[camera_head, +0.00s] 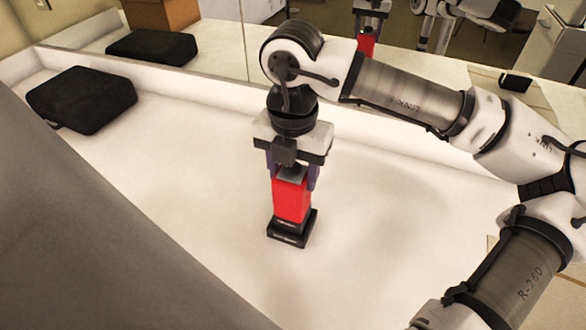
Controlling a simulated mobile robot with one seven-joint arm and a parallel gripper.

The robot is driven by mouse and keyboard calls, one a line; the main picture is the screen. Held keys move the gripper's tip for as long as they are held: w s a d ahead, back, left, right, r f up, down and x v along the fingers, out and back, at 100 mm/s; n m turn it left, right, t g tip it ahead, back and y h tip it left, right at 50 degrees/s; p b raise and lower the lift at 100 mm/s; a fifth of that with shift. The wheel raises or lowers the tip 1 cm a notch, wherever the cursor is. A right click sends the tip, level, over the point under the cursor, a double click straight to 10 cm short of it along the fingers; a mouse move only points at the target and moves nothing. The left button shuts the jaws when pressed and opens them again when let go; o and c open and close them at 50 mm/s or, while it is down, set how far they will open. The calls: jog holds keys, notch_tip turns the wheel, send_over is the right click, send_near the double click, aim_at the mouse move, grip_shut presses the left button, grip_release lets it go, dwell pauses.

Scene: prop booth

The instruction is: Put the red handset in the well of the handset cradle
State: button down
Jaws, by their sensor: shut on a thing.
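The red handset (291,202) stands upright in the middle of the white counter area. My gripper (292,180) points down and is shut on its upper part, with a purple finger on each side. The small black handset cradle (289,238) sits on the white surface directly below. The handset's lower end meets the cradle's top in this view. The well is hidden, so I cannot tell how deep the handset sits in it.
A black box-like case (82,98) lies on the white surface (180,165) at the far left. A low white ledge and a mirror (215,40) run along the back. A grey panel (80,240) fills the lower left. The surface around the cradle is clear.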

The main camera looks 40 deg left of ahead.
jog(key=shift+f+b, duration=0.45)
jog(key=shift+b, duration=0.05)
jog(key=c, duration=0.5)
grip_release()
jog(key=shift+r, duration=0.15)
jog(key=shift+r+p, duration=1.85)
jog(key=shift+r, duration=1.55)
